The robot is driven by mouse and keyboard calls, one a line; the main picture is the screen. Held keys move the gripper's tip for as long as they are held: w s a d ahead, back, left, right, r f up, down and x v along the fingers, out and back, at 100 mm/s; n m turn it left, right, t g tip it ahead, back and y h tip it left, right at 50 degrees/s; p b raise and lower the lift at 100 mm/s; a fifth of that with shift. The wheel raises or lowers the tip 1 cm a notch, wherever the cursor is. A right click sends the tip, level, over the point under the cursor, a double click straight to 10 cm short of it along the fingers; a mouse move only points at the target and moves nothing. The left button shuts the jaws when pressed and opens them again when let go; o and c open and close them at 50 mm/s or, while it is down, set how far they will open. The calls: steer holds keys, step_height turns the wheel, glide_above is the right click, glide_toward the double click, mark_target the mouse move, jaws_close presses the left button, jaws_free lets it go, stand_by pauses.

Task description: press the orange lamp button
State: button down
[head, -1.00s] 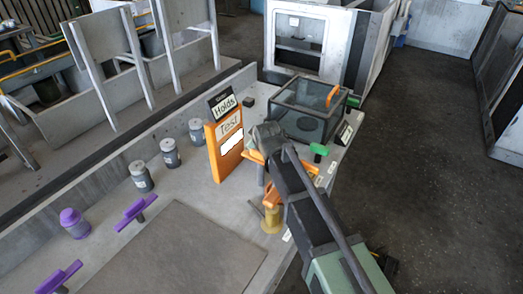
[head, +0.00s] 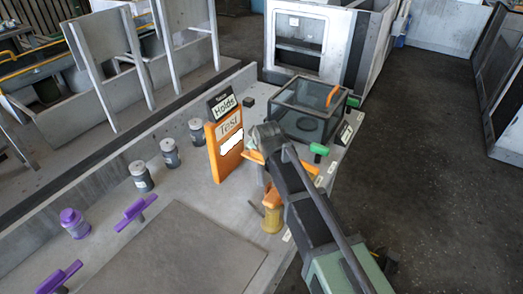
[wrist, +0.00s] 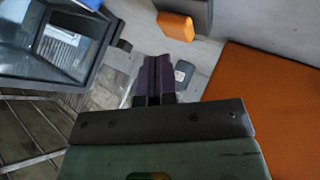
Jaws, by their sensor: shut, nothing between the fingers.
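My gripper (wrist: 160,62) shows in the wrist view with its two dark purple fingers shut together and nothing between them. A small orange block (wrist: 176,26) lies just beyond the fingertips, slightly to their right; a gap shows between them. It may be the orange lamp button, but I cannot tell for sure. In the head view my arm reaches in from the lower right, and my fingers cannot be made out there. No lamp button can be clearly picked out in the head view.
An orange Test board (head: 228,150) stands left of my arm. A clear dark-framed box (head: 308,110) is behind it, with a green-topped part (head: 319,149) at its front. A yellow cylinder (head: 271,221) is close to my arm. Grey-lidded jars (head: 170,152) stand at the left.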

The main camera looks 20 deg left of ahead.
steer(key=shift+f+b, duration=0.35)
steer(key=shift+d, duration=0.1)
